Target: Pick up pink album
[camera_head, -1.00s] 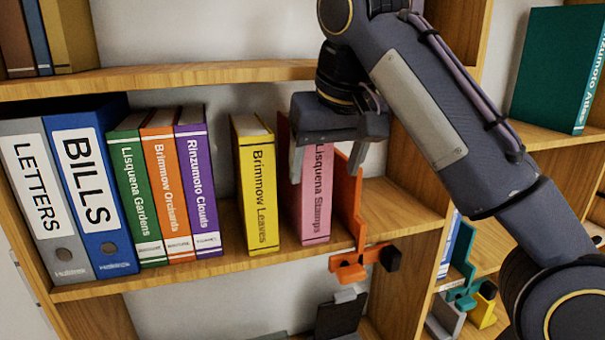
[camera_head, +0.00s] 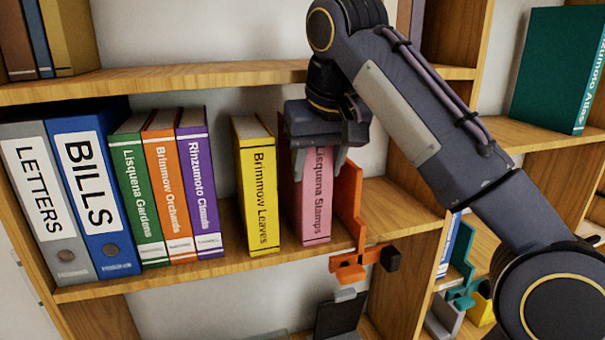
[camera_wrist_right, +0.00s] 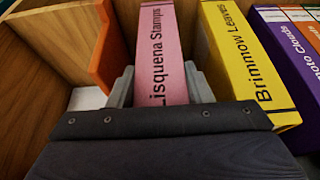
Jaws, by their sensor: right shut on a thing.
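The pink album (camera_head: 316,205), labelled "Lisquena Stamps", stands upright on the middle shelf, and its lower spine shows in the head view. My right gripper (camera_head: 319,165) is shut on the upper part of the album, with one finger on each side of it. In the right wrist view the pink album (camera_wrist_right: 164,55) stands between the two fingers (camera_wrist_right: 160,88). The gripper hides the album's top in the head view. My left gripper is not in view.
A yellow album (camera_head: 258,190) stands left of the pink one, with a gap between. An orange bookend (camera_head: 348,205) stands close on its right. Purple (camera_head: 200,185), orange and green albums and two binders stand farther left. The upper shelf board (camera_head: 200,76) is above.

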